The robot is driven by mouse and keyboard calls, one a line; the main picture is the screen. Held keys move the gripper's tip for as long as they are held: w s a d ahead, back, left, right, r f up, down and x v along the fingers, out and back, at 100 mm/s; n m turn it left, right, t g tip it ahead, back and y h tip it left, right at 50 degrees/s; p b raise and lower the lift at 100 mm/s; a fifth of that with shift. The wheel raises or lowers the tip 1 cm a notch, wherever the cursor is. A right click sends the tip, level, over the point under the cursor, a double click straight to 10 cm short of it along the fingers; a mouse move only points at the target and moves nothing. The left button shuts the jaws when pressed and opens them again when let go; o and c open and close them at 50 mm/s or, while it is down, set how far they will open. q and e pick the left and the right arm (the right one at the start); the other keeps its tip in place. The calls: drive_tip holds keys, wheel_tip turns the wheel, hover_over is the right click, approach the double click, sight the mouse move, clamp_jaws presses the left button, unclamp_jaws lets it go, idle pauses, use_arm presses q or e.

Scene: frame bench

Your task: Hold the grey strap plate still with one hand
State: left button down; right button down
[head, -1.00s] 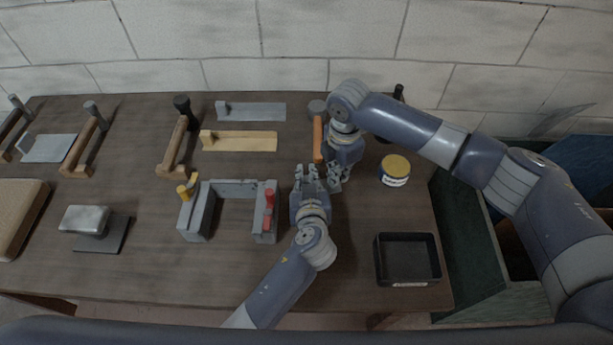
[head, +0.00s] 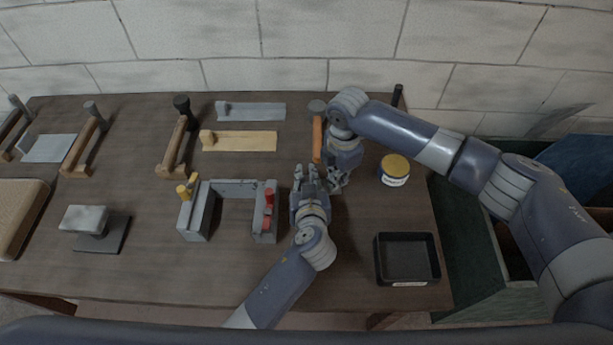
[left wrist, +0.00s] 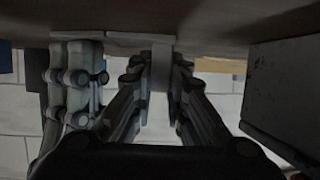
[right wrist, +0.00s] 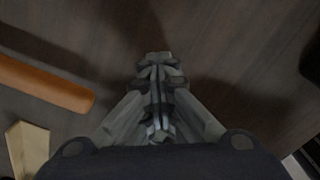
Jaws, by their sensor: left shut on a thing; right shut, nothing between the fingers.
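My left gripper (head: 308,172) is low over the table, right of the grey clamp frame. In the left wrist view its fingers are shut on an upright grey tab (left wrist: 160,75), which joins a flat grey strip (left wrist: 125,38) against the table; I take this to be the grey strap plate. The fingers hide most of it in the head view. My right gripper (head: 335,184) is just right of the left one, fingers together and empty; it also shows shut in the right wrist view (right wrist: 157,62).
The grey clamp frame (head: 235,184), with yellow and red knobs, stands left of my left gripper. A yellow-lidded tin (head: 395,170) and a black tray (head: 407,259) are right. The front middle table is clear.

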use_arm(q)
drive_tip(key=shift+d, duration=0.1)
use_arm(e)
drive_tip(key=shift+s+a+f, duration=0.15)
drive_tip(key=shift+s, duration=0.05)
drive_tip(key=shift+w+r, duration=0.15)
drive_tip(key=shift+r, duration=0.8)
wheel_tip(320, 180, up, 6)
drive_tip(key=shift+r, duration=0.1)
use_arm(q)
drive_tip(key=c, duration=1.5)
unclamp_jaws()
drive_tip(key=v, duration=1.2)
